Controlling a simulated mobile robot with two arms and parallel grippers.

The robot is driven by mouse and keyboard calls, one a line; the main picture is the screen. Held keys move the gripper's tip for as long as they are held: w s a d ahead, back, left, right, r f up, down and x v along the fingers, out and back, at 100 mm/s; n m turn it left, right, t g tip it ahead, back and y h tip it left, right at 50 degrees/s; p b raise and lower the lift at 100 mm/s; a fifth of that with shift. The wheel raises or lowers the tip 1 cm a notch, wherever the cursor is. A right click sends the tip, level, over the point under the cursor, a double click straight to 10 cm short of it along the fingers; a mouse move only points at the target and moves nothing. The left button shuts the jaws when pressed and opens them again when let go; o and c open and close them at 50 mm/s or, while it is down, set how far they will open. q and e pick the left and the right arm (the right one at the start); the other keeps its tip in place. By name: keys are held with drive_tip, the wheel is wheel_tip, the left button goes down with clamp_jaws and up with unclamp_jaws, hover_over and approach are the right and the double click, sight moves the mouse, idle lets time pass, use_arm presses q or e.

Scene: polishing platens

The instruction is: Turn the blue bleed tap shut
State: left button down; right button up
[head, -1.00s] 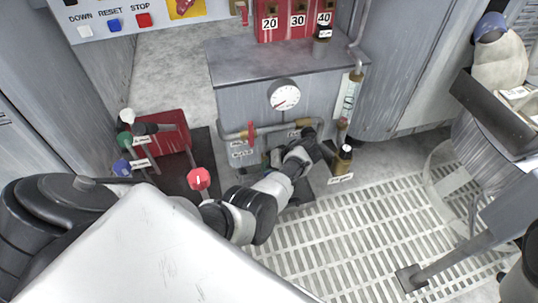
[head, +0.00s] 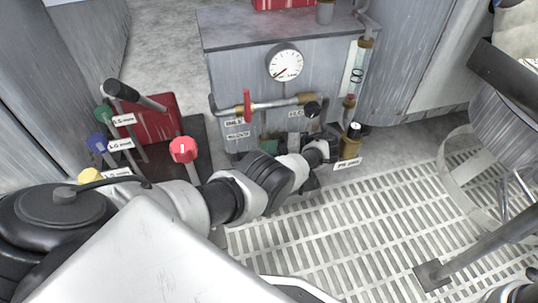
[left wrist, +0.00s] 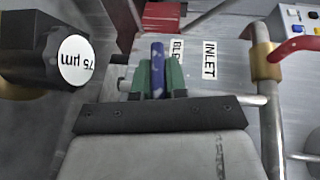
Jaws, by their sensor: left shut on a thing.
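The blue bleed tap shows in the left wrist view as a narrow blue handle (left wrist: 157,70) between the green fingertips of my left gripper (left wrist: 158,76). The gripper is shut on it. The tap's lower part is hidden by the fingers and palm. A partly covered label beginning "BL" (left wrist: 176,50) and an "INLET" label (left wrist: 209,60) are beside it. In the head view my left gripper (head: 269,147) reaches in low at the front of the grey cabinet, under the pipe, and mostly hides the tap. My right gripper is not in view.
A pipe with a red valve handle (head: 247,106) runs above the gripper, below a gauge (head: 285,64). A black "75 µm" knob (left wrist: 55,60) is close by at left in the wrist view. A red-knobbed lever (head: 183,150) stands beside my arm.

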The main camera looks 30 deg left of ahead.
use_arm(q)
drive_tip(key=shift+f+y, duration=0.1)
drive_tip(key=shift+y, duration=0.2)
idle(0.4)
drive_tip(key=c, duration=1.2)
unclamp_jaws()
drive_tip(key=shift+o, duration=0.2)
